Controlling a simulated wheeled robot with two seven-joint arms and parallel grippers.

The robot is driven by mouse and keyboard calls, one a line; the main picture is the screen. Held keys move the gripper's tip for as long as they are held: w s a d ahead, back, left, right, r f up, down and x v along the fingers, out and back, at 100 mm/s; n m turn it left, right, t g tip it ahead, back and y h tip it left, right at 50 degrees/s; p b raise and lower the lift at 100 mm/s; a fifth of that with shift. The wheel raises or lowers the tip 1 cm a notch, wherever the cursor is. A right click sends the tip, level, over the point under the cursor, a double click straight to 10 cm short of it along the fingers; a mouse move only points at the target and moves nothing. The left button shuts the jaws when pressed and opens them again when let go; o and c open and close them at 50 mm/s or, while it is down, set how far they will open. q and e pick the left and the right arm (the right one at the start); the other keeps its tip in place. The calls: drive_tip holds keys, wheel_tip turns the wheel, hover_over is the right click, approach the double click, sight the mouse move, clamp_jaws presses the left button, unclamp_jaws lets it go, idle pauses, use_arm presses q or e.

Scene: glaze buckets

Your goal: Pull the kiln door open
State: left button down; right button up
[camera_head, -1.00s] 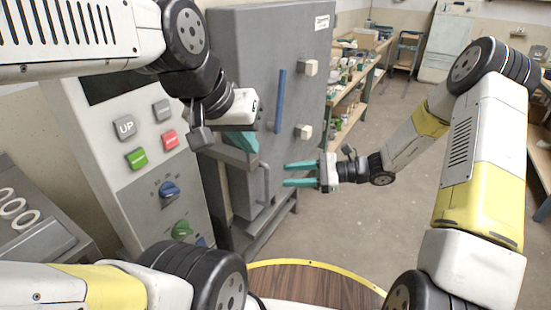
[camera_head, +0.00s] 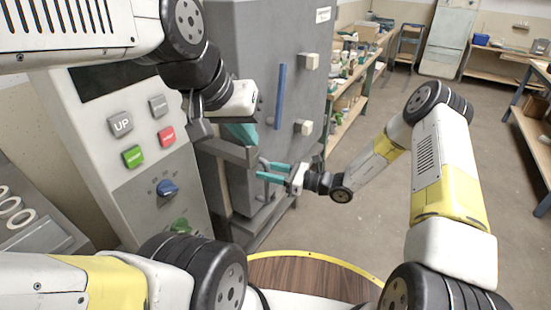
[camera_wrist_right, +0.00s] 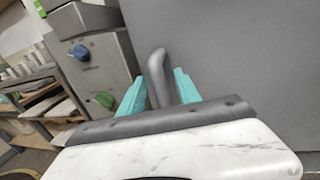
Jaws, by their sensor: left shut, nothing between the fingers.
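The grey kiln (camera_head: 240,60) stands in front of me, its door looking closed. A grey bar handle (camera_head: 263,184) sticks out low on its front; its bent upper end also shows in the right wrist view (camera_wrist_right: 158,75). My right gripper (camera_head: 262,171) is open, with teal fingers at the handle. In the right wrist view the handle lies between the two fingers, with a gap visible on the left. My left gripper (camera_head: 243,134) is shut and empty, higher up in front of the kiln's face; its tips are partly hidden.
A control panel (camera_head: 140,150) with buttons and knobs stands left of the kiln. A blue bar (camera_head: 281,97) and two pale blocks (camera_head: 309,61) are on the kiln front. A loaded shelf bench (camera_head: 345,100) stands behind right. Floor at right is clear.

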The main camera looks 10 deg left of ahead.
drive_tip(key=shift+a, duration=0.15)
clamp_jaws()
drive_tip(key=shift+w, duration=0.1)
idle(1.3)
